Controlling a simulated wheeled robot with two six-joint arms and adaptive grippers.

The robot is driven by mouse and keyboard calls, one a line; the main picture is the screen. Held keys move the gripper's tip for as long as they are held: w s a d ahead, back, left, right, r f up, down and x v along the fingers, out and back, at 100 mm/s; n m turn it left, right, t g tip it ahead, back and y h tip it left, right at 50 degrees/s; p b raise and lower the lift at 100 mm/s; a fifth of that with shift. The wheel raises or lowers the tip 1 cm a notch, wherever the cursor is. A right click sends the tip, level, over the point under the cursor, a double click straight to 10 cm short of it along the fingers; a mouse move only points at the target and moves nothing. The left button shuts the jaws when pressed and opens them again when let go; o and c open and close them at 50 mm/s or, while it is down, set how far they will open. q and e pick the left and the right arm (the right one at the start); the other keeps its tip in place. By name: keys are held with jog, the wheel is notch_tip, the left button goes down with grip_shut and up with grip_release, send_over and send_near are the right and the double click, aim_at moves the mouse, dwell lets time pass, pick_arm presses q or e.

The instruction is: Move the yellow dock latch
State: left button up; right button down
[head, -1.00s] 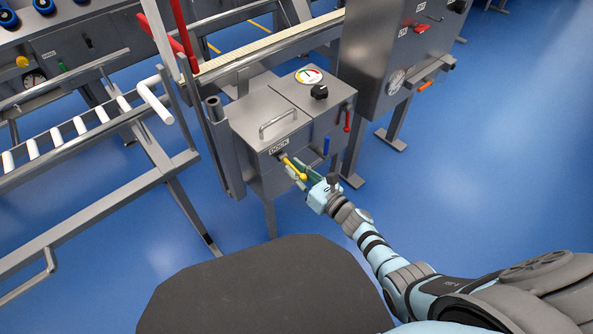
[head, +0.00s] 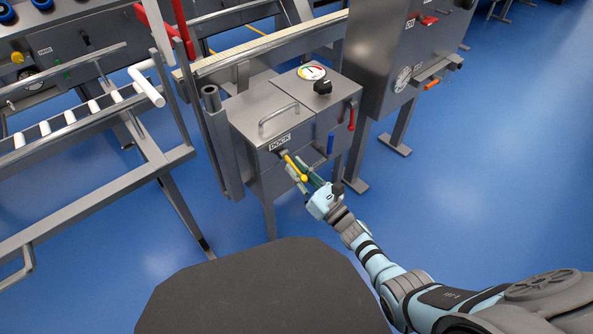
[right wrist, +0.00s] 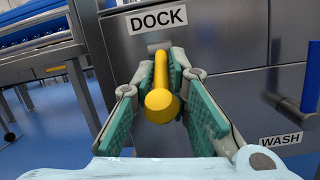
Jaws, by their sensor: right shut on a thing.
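The yellow dock latch (head: 294,167) is a lever with a round knob end on the front of a grey metal box, under the DOCK label (head: 280,142). In the head view it slants down and to the right. In the right wrist view the latch (right wrist: 160,95) points toward the camera between the green finger pads. My right gripper (head: 308,177) is at the box front and shut on the latch; the right gripper (right wrist: 162,95) also shows in the wrist view. My left gripper is not in view.
The grey box (head: 262,115) also carries a top handle (head: 279,118), a black knob (head: 323,87), a red lever (head: 351,117) and a blue lever (head: 330,144), the latter close to my right gripper. A roller conveyor (head: 70,135) stands left. Blue floor is open at right.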

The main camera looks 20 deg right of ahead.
jog(key=c, duration=1.7)
grip_release()
jog(key=shift+s+d+f, duration=0.25)
jog(key=shift+f, duration=0.1)
jog(key=shift+o, duration=0.2)
jog(key=shift+a+r, duration=0.1)
jog(key=shift+r, duration=0.05)
jog(key=shift+a, duration=0.1)
jog(key=v, duration=1.2)
